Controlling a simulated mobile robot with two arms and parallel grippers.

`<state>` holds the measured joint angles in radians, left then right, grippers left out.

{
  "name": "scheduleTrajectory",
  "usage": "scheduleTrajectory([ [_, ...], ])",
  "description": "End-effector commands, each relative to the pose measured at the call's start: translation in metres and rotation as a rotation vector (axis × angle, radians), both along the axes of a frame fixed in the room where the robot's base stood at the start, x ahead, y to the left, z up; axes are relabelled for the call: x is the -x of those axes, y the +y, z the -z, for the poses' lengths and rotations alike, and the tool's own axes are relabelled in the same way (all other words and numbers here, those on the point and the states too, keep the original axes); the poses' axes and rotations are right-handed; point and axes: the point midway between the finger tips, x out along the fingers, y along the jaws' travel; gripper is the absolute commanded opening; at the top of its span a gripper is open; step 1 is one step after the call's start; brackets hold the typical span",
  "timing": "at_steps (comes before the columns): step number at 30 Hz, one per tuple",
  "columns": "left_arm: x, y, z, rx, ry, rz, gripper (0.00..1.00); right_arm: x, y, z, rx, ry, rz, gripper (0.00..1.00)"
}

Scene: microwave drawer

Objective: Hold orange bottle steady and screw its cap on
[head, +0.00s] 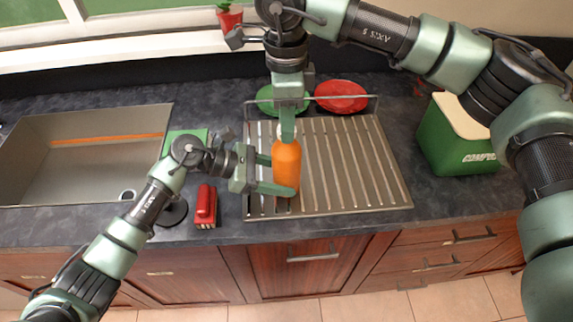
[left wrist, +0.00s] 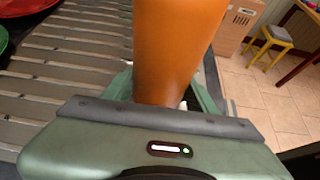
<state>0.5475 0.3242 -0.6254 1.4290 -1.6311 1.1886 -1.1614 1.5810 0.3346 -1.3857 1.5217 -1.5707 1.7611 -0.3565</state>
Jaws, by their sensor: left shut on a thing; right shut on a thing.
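The orange bottle (head: 286,168) stands upright on the left part of the metal drying rack. My left gripper (head: 281,176) is shut around the bottle's lower body from the left. In the left wrist view the bottle (left wrist: 175,50) rises between the fingers (left wrist: 165,95). My right gripper (head: 287,122) reaches down from above and is shut at the bottle's top. A small pale cap (head: 281,132) shows in part there, mostly hidden by the fingers. I cannot tell whether the cap is seated on the neck.
The drying rack (head: 345,165) has a green plate (head: 268,98) and a red plate (head: 341,96) at its back. A green compost bin (head: 452,150) stands right.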

Motion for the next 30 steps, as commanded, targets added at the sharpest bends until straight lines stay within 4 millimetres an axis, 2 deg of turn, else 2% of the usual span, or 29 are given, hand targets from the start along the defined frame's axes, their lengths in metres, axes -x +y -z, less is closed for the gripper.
scheduleTrajectory([
  [2, -0.0002, 0.0007, 0.0009, -0.002, 0.001, -0.002, 0.0, 0.0001, 0.0001, -0.0004, 0.0, 0.0, -0.002, 0.0],
  [3, -0.0002, 0.0007, 0.0009, -0.002, 0.001, -0.002, 0.0, 0.0002, 0.0001, -0.0004, 0.0, 0.0, -0.002, 0.36],
  [5, -0.0002, 0.0007, 0.0009, -0.002, 0.001, -0.002, 0.0, 0.0001, 0.0001, -0.0004, 0.0, 0.0, -0.003, 0.49],
  [14, 0.0, 0.0004, 0.0008, -0.002, 0.001, 0.0, 0.0, 0.0001, 0.0001, -0.0002, 0.0, 0.0, -0.013, 0.49],
  [21, 0.0002, 0.0003, 0.0008, -0.001, 0.001, 0.0, 0.0, 0.0001, 0.0001, -0.0001, 0.0, 0.0, -0.295, 0.49],
  [30, 0.0002, 0.0002, 0.0006, -0.001, 0.001, 0.0, 0.0, 0.0001, 0.0001, 0.0, 0.0, 0.0, -0.548, 0.49],
])
